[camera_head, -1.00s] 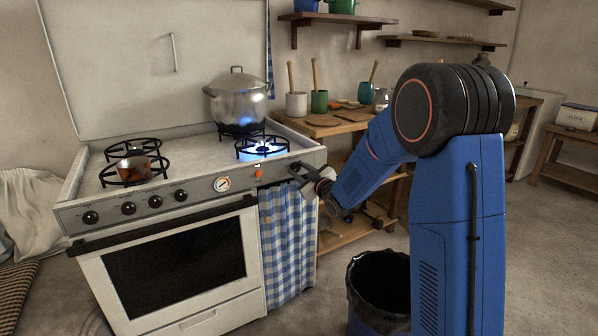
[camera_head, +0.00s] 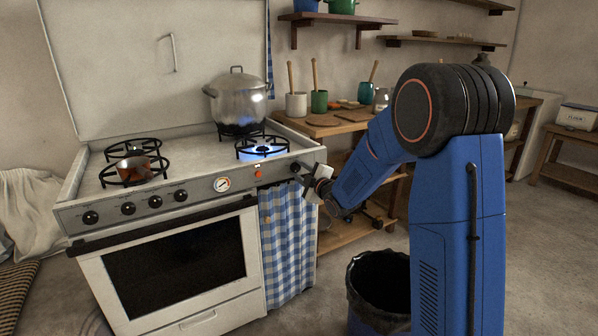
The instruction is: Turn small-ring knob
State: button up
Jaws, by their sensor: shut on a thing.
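The white stove (camera_head: 100,228) has a grey front panel with several black knobs (camera_head: 128,208) on the left and a round dial (camera_head: 222,184) in the middle. My gripper (camera_head: 301,175) is at the panel's right end. It is shut on a dark knob (camera_head: 295,167), which it partly hides. The front right ring (camera_head: 262,151) has a low blue flame. I cannot read any mark on the held knob.
A lidded metal pot (camera_head: 238,98) stands on the back right ring, with blue light under it. A small amber-brown pot (camera_head: 134,168) sits at the front left. A checked curtain (camera_head: 286,248) hangs below the panel. A black-lined bin (camera_head: 380,285) stands near my arm.

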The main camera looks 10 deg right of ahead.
jog(key=shift+f, duration=0.1)
dwell(0.3)
jog(key=o, duration=1.1)
jog(key=shift+c, duration=0.2)
jog(key=shift+s, duration=0.1)
jog(key=v, duration=1.7)
jog(key=shift+s, duration=0.15)
